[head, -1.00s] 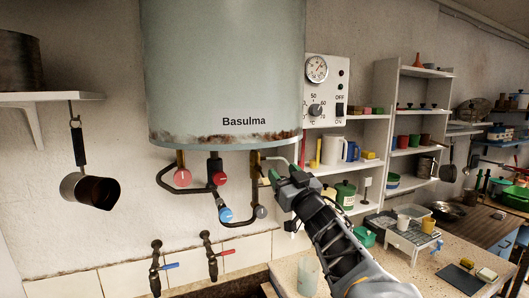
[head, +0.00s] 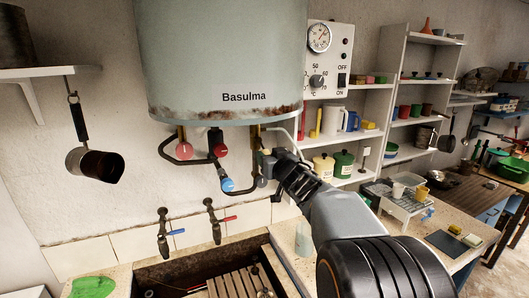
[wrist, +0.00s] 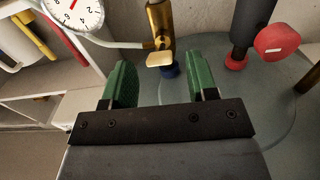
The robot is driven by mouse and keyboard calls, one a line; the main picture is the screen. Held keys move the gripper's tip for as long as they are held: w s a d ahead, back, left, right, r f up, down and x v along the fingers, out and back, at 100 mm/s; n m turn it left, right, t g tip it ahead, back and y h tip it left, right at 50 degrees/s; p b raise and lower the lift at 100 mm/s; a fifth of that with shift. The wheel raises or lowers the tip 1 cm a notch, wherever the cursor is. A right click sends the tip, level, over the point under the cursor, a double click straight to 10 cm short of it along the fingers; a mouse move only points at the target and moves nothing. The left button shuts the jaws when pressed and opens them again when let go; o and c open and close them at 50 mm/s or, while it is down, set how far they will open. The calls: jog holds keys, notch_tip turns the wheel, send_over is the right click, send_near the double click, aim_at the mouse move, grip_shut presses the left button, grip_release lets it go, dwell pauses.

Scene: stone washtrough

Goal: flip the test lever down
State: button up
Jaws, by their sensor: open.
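The water heater (head: 222,60) hangs on the wall with pipes and valves below it. A small cream-gold paddle, which looks like the test lever (wrist: 160,59), sits on a brass fitting (wrist: 158,25) in the wrist view. My gripper (wrist: 160,75) is open, its green fingers apart on either side of the paddle's line, with nothing between them gripped. Whether a finger touches the paddle I cannot tell. In the head view my gripper (head: 272,164) is at the right-hand pipe under the heater, and its fingertips are mostly hidden.
A red knob (head: 183,151), another red knob (head: 220,151) and a blue knob (head: 227,184) sit left of my gripper. The control panel (head: 329,60) and shelves (head: 377,100) are to the right. Two taps (head: 162,236) stand over the trough below.

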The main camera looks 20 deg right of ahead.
aim_at(266, 151)
jog(key=shift+w, duration=1.65)
grip_shut()
